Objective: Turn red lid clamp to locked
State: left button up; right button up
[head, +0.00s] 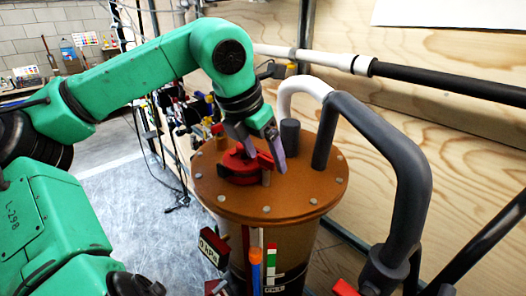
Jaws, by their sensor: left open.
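The red lid clamp (238,170) sits on top of the round orange-brown lid (313,198) of a filter housing. Its red arm points toward the right, near a short post on the lid. My left gripper (277,165) reaches down from above and is open. Its grey fingers are at the right end of the clamp, and I cannot tell whether they touch it. The gripper hides part of the clamp. My right gripper is not in view.
A dark grey pipe (408,180) and a white pipe (290,88) rise from the lid's right and back. A plywood wall (455,130) stands behind. Open floor (130,205) lies to the left.

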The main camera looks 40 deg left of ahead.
pick_arm(q)
jog(key=shift+s+r, duration=0.2)
jog(key=shift+r, duration=0.3)
jog(key=b+v, duration=0.1)
jog(key=v, duration=1.2)
jog(key=shift+r, duration=0.25)
